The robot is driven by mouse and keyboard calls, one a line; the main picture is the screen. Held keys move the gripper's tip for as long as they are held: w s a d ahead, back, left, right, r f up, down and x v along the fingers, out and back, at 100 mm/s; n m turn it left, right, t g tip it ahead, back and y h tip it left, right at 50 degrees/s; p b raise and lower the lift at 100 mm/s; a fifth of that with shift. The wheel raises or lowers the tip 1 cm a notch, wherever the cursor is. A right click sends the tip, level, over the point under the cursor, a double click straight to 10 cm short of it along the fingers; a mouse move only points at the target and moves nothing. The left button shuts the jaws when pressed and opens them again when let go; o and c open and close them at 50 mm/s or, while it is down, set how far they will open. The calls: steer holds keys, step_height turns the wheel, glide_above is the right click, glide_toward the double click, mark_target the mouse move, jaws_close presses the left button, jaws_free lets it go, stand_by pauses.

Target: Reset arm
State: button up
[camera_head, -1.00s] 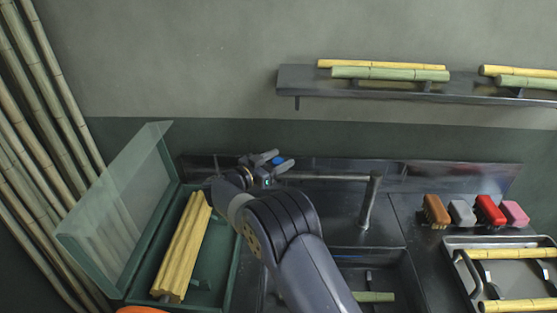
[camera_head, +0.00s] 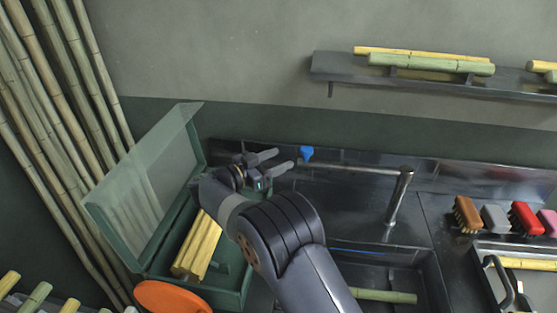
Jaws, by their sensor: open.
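My gripper (camera_head: 279,161) is open and empty, its two fingers apart and pointing right. It is raised in front of the back wall, left of the tap (camera_head: 400,196) over the sink (camera_head: 417,268). My arm reaches up from the bottom of the picture and covers part of the green box (camera_head: 231,299). The box's clear lid (camera_head: 145,185) stands open to the left. Yellow peeled cane pieces (camera_head: 196,247) lie in the box, partly hidden behind my arm.
A green cane piece (camera_head: 384,296) lies in the sink. Several brushes (camera_head: 467,215) stand right of the tap, behind a metal tray (camera_head: 530,247). A wall shelf (camera_head: 420,75) holds cane. An orange round thing (camera_head: 172,297) is at the lower left. Tall bamboo poles (camera_head: 60,130) lean at the left.

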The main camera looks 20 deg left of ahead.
mark_target(307, 148)
steer(key=p+x, duration=0.2)
steer(key=x, duration=0.8)
steer(key=shift+w+d+p, duration=0.25)
steer(key=shift+p, duration=0.1)
steer(key=shift+s+d, duration=0.1)
steer(key=shift+s, duration=0.05)
